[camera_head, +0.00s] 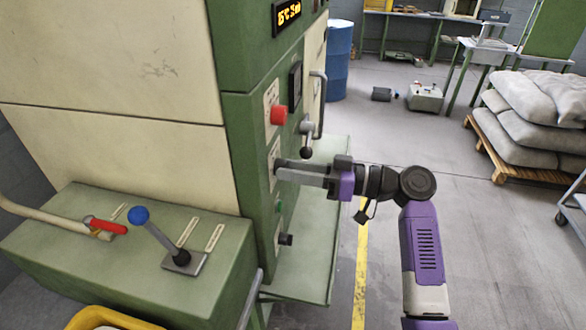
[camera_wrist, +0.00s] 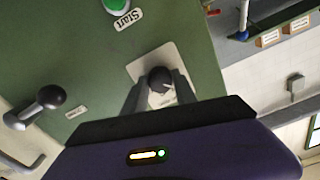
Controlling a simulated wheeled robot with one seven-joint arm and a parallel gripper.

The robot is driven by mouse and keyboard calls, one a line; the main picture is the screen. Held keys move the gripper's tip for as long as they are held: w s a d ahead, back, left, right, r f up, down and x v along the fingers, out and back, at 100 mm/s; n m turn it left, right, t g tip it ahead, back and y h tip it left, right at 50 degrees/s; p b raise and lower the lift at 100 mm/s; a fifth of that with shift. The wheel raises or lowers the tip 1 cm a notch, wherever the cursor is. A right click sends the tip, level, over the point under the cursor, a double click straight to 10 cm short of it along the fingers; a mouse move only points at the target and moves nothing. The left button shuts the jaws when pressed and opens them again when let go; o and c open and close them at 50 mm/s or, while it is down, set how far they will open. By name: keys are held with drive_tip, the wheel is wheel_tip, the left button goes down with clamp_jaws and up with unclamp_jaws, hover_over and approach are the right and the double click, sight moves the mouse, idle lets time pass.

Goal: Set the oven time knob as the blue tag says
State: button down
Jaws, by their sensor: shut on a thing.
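A dark round knob (camera_wrist: 159,77) sits on a pale plate (camera_wrist: 146,62) in the wrist view, on the green front panel of the machine. My gripper (camera_wrist: 160,90) has a finger on each side of this knob and is shut on it. In the head view my gripper (camera_head: 281,169) reaches the panel from the right, level with a pale plate (camera_head: 273,153) below the red button. The knob is mostly hidden there by my fingers. The plate's marks are too small to read. I cannot make out a blue tag in either view.
A red button (camera_head: 278,115) and a grey lever handle (camera_head: 306,128) stand out above my gripper. A dark knob (camera_head: 286,239) is below it. The orange display (camera_head: 287,14) is at the top. A blue-balled lever (camera_head: 158,233) is at lower left.

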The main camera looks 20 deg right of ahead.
drive_tip(key=shift+s+r+m+p, duration=0.1)
drive_tip(key=shift+m+p, duration=3.25)
drive_tip(key=shift+m, duration=3.05)
drive_tip(key=c, duration=1)
unclamp_jaws()
